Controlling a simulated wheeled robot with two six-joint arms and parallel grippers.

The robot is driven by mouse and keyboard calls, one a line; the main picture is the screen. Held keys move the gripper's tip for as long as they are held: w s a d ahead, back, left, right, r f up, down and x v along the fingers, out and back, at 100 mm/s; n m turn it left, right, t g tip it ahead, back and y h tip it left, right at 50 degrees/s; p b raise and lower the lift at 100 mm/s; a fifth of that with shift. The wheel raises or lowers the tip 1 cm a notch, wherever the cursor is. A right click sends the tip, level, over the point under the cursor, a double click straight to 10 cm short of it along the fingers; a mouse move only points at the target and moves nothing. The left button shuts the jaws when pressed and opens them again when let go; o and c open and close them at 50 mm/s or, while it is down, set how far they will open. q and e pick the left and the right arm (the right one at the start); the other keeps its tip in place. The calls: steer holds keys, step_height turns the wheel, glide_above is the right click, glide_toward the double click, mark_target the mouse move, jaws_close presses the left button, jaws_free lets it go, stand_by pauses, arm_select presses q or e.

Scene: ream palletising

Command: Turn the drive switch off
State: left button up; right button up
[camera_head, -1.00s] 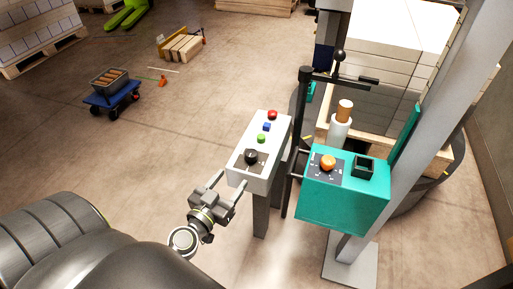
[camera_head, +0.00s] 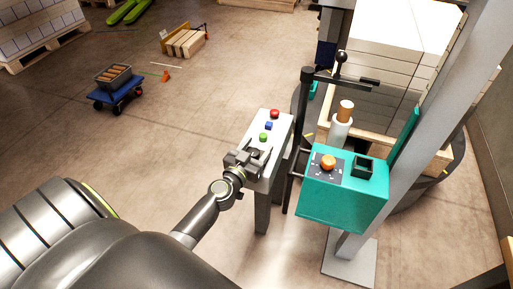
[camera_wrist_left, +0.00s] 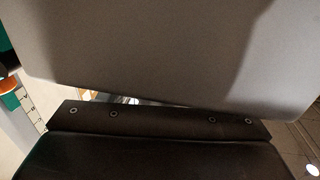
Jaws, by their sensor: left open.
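A pale grey control box (camera_head: 279,130) on a post carries a red button (camera_head: 275,113), a blue button (camera_head: 268,125) and a green button (camera_head: 263,137). The black rotary knob at its near end is hidden behind my left gripper (camera_head: 260,149). That gripper is open over this end of the box; I cannot tell whether it touches the knob. A teal box (camera_head: 342,205) to the right has an orange knob (camera_head: 328,162) on a dark dial plate. I cannot tell from labels which knob is the drive switch. My right gripper is not in view.
Behind is a stack of white reams (camera_head: 390,50). A blue cart (camera_head: 118,94) stands far left. A broad grey surface (camera_wrist_left: 160,45) fills much of the wrist view.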

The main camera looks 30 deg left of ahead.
arm_select(q)
steer(key=c, duration=1)
